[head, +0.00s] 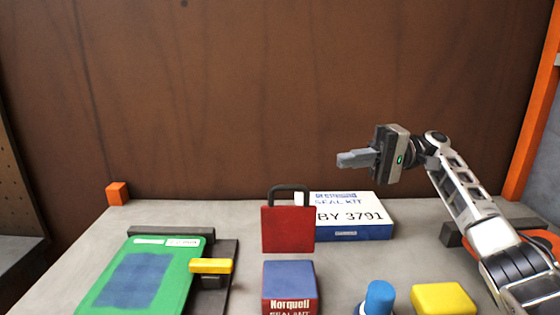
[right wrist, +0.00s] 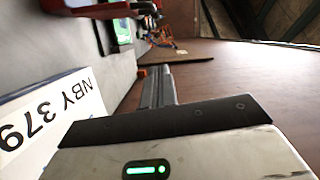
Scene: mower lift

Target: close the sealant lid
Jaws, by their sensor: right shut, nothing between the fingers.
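The sealant box (head: 290,301) stands at the front middle of the table in the head view, with a red front marked Norquell and a blue top. Its red lid (head: 288,230), with a dark handle loop at the top, stands upright just behind the blue part, so it looks open. My right gripper (head: 342,159) is in the air, up and to the right of the lid, pointing left, apart from it. It is shut and empty; its fingers also show in the right wrist view (right wrist: 158,85). My left gripper is out of view.
A white and blue seal kit box (head: 370,232) lies behind the lid to the right. A green board (head: 150,280) with a yellow handle (head: 211,266) is at left. A blue cylinder (head: 379,296) and yellow block (head: 443,298) stand at front right.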

